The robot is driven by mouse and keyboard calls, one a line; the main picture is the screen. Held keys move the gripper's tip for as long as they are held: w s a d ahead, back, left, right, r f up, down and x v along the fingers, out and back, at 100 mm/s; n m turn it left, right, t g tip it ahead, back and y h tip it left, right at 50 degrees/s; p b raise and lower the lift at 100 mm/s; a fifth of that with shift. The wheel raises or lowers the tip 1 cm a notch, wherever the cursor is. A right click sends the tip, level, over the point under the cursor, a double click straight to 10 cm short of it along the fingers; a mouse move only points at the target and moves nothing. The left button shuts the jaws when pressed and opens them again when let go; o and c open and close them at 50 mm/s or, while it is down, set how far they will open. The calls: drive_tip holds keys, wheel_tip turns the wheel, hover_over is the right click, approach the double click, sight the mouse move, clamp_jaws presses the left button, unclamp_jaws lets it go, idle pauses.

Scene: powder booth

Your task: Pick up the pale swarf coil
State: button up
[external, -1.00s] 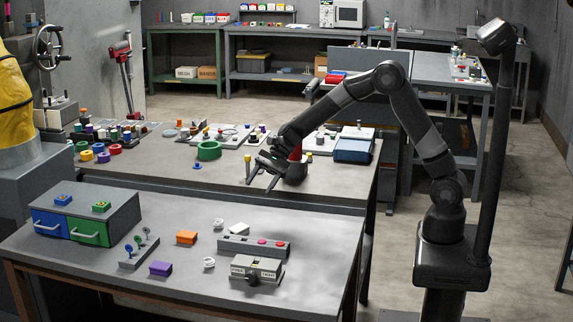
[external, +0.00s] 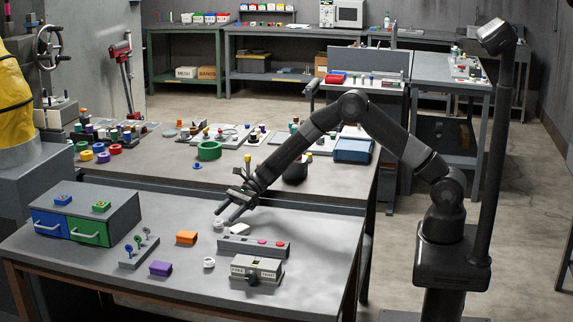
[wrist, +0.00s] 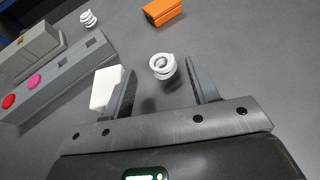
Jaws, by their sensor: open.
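Two pale, white coils lie on the near grey table. One coil (external: 218,225) is by my fingertips in the external view; in the wrist view this coil (wrist: 162,66) shows between the two fingers, seemingly beyond and below their tips. The other coil (external: 209,262) lies nearer the front, and it shows at the top left of the wrist view (wrist: 88,18). My gripper (external: 224,213) is open, empty and tilted down above the table's back part. In the wrist view the gripper's (wrist: 161,78) fingers stand apart on either side of the first coil.
A white block (wrist: 104,88) sits close beside the left finger in the wrist view. A grey button bar (external: 240,244) and a knob box (external: 257,270) stand to the right. An orange block (external: 187,237) lies to the left, with a purple block (external: 160,268) nearer the front.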

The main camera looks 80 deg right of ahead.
sight(219, 220)
drive_tip(key=x, duration=0.5)
drive_tip(key=shift+w+f, duration=0.1)
drive_tip(key=shift+f, duration=0.05)
drive_tip(key=shift+c, duration=0.3)
drive_tip(key=c, duration=1)
drive_tip(key=shift+o, duration=0.2)
